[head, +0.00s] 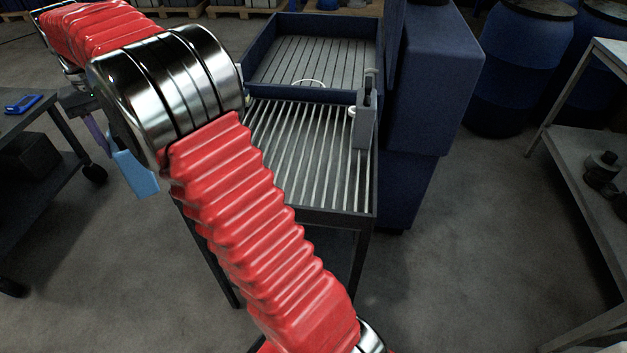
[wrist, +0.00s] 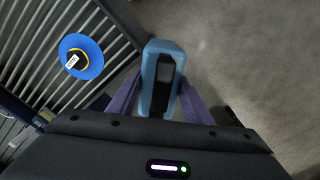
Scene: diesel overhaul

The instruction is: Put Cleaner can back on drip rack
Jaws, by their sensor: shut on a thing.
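The Cleaner can (head: 136,172) is light blue and box-shaped, with a dark patch on the side seen in the wrist view (wrist: 164,72). My gripper (wrist: 158,98) is shut on it, with a purple finger on each side. In the head view, it hangs left of the drip rack (head: 312,150), beyond my red arm. The rack is a dark frame with pale parallel slats, and my arm hides its left part. In the wrist view, the can is over the floor, just right of the rack's edge, apart from the slats.
A blue disc (wrist: 80,57) with a yellow and black centre and white label sits on the slats. A grey upright object (head: 365,122) stands at the rack's right side. A blue cabinet (head: 432,80) adjoins it. A dark table (head: 50,125) stands left.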

